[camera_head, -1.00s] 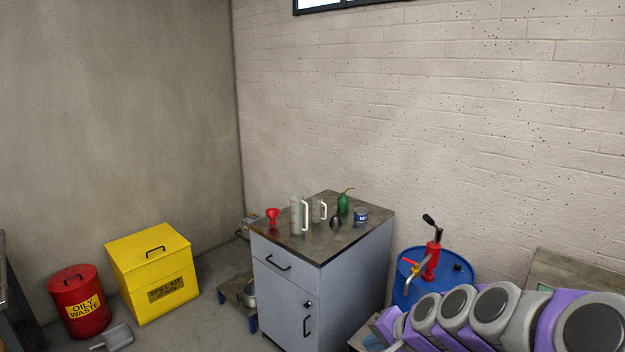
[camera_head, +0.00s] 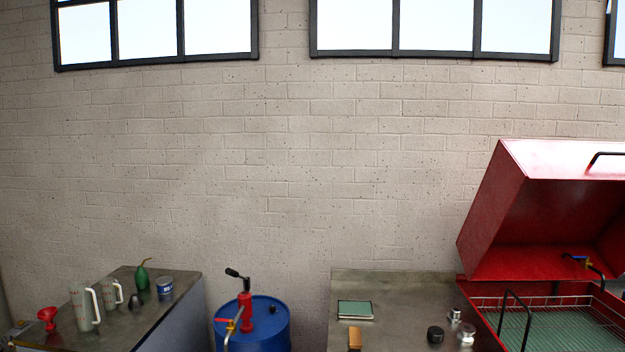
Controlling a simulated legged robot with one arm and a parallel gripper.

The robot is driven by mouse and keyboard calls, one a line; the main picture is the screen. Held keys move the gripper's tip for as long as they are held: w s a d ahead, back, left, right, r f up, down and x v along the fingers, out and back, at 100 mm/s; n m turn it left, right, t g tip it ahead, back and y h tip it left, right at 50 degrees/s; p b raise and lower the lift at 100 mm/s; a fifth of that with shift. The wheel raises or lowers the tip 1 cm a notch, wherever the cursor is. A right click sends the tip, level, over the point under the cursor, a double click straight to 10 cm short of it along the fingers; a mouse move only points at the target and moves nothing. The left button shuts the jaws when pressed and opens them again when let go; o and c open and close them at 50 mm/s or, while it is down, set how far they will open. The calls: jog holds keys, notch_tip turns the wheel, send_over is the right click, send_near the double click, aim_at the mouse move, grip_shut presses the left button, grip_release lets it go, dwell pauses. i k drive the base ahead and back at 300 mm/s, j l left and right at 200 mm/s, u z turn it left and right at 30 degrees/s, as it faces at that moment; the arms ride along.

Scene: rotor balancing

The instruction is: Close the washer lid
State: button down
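The red washer lid (camera_head: 500,205) stands raised and tilted open at the right of the head view, with a black handle (camera_head: 605,158) on its top face. Below it is the red washer basin (camera_head: 483,322), with a wire basket (camera_head: 560,328) and a green bottom inside. A black bar (camera_head: 512,315) stands up at the basin's front left. The right part of the lid and basin is cut off by the picture edge. My gripper is not in view.
A steel bench (camera_head: 395,290) adjoins the washer on the left, holding a green-topped item (camera_head: 355,310) and small metal parts. A blue drum (camera_head: 262,325) with a red pump (camera_head: 245,308) stands left of it. A grey cabinet (camera_head: 185,310) with jugs is at far left.

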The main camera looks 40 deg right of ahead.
aim_at(535, 202)
jog(key=z, duration=2.75)
jog(key=i+l, duration=0.15)
jog(key=i, duration=0.25)
